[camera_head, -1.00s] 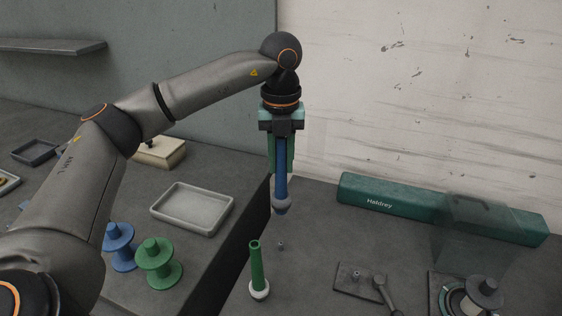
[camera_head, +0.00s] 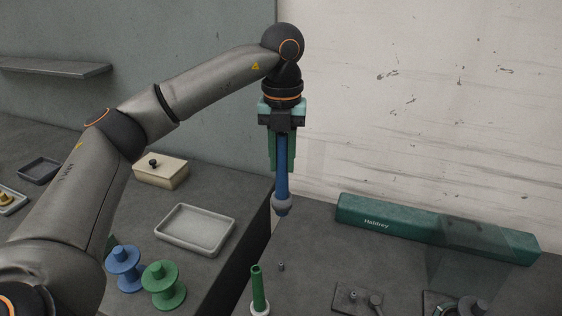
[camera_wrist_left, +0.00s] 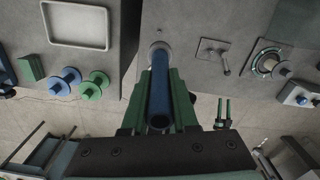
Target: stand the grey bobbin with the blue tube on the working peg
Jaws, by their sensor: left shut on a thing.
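The grey bobbin with the blue tube (camera_head: 282,175) hangs upright, grey end down, from my left gripper (camera_head: 283,150), which is shut on its tube. In the left wrist view the blue tube (camera_wrist_left: 160,92) runs between the fingers. The grey end is clear of the table top. A small bare peg (camera_head: 281,266) stands on the table below it. Another short peg (camera_head: 352,293) stands on a plate with a lever at the lower right. I cannot tell by looks which is the working peg.
A pale bobbin with a green tube (camera_head: 257,285) stands near the small peg. A green Haldrey beam (camera_head: 400,222) and a clear guard (camera_head: 465,255) are at right. A grey tray (camera_head: 195,230), blue spool (camera_head: 124,268) and green spool (camera_head: 163,285) are on the left bench.

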